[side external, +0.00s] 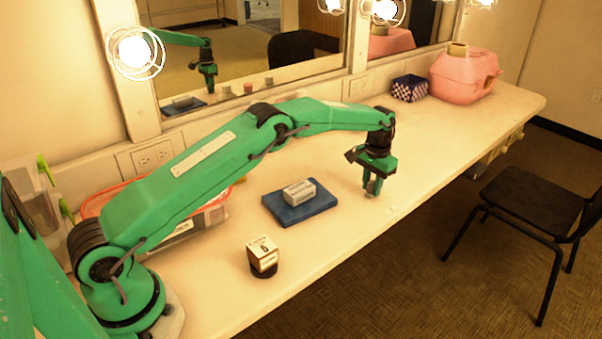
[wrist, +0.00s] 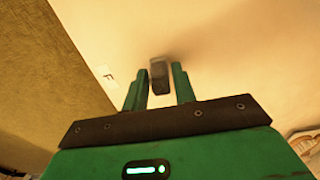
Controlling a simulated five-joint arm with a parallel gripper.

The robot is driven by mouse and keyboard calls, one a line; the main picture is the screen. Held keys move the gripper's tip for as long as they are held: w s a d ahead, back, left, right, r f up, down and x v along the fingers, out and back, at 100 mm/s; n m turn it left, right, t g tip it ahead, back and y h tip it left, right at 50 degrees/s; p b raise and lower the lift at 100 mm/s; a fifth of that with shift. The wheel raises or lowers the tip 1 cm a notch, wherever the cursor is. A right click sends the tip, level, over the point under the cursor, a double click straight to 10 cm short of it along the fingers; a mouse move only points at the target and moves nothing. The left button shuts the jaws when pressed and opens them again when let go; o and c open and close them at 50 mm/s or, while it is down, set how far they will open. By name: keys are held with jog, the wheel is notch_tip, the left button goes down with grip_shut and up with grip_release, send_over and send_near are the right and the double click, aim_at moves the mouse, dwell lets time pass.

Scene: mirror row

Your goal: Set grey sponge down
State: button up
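My gripper (side external: 371,181) hangs low over the middle of the counter, pointing down, to the right of a blue mat (side external: 317,211). In the wrist view, my gripper (wrist: 158,80) has a small dark grey block, seemingly the grey sponge (wrist: 159,78), between its two fingertips, with hardly any gap on either side. The grey sponge shows only as a small grey piece under the fingers in the side view (side external: 373,188). I cannot tell whether its lower end touches the counter. A pale grey-white block (side external: 299,190) lies on the blue mat.
An orange-rimmed tray (side external: 207,217) lies behind my arm. A patterned basket (side external: 409,88) and pink carrier (side external: 465,77) stand at the far right. Mirrors (side external: 250,45) line the back. Counter around my gripper is clear.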

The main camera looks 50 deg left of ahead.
aim_at(372, 182)
jog(key=shift+o, duration=0.9)
notch_tip(372, 182, up, 11)
jog(key=shift+f, duration=0.2)
jog(key=shift+r, duration=0.9)
